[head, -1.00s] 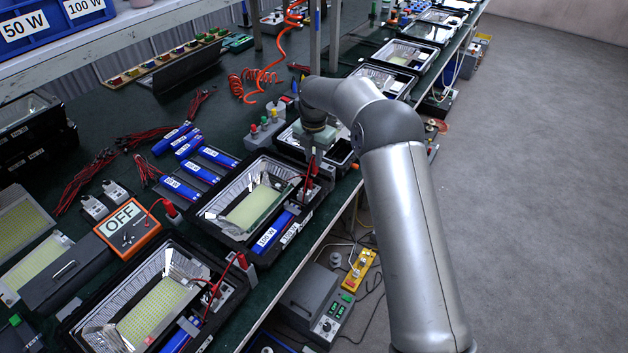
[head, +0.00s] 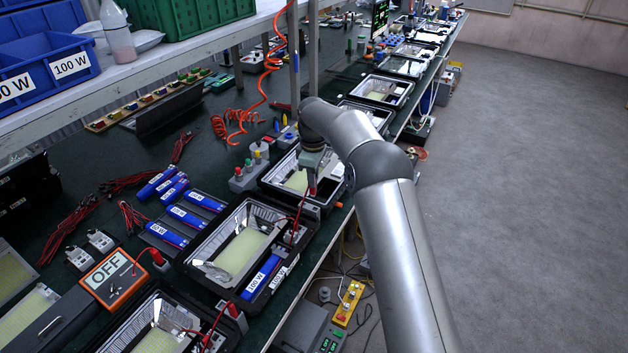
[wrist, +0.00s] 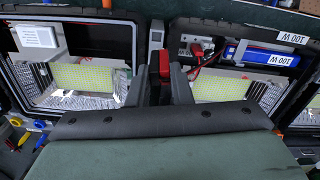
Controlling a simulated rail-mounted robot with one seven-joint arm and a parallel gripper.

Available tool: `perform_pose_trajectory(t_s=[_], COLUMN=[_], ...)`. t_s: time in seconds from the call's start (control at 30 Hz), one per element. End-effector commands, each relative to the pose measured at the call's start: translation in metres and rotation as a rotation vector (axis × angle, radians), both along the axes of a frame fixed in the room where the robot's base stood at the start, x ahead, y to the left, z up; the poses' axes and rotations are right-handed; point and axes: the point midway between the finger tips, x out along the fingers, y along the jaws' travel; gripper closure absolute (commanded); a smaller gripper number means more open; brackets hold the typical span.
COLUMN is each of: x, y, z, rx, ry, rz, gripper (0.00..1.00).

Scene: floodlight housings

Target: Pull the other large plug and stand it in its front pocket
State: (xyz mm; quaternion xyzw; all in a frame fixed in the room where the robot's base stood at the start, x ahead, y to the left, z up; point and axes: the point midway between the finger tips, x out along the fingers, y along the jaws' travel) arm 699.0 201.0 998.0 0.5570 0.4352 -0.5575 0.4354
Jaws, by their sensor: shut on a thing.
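My gripper (head: 312,183) is shut on a red plug (wrist: 165,66), which shows upright between the two grey fingers in the wrist view. It is at the far right corner of the middle 100 W housing (head: 192,262), near the gap to the housing behind it (head: 268,183). A red lead (head: 301,207) runs from the plug down into the middle housing. I cannot tell whether the plug's lower end touches anything. Another red plug (head: 232,311) stands at the corner of the nearest housing. A further red plug (head: 157,256) is beside the orange OFF box (head: 115,278).
Blue 100 W packs (head: 187,216) lie in grey holders left of the middle housing. A grey block with coloured knobs (head: 250,172) stands left of my gripper. A shelf (head: 180,65) with bins overhangs the back.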

Motion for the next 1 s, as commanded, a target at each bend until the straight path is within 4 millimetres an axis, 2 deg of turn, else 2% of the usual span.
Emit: perform_pose_trajectory(t_s=[0.1,0.2,0.7,1.0], x=[0.002,0.003,0.003,0.003], y=[0.001,0.001,0.001,0.001], z=[0.007,0.008,0.009,-0.015], rx=[0.001,0.001,0.000,0.000], ry=[-0.001,0.000,0.000,0.001], rz=[-0.123,-0.176,-0.189,-0.188], gripper=[1.00,1.00,1.00,1.00])
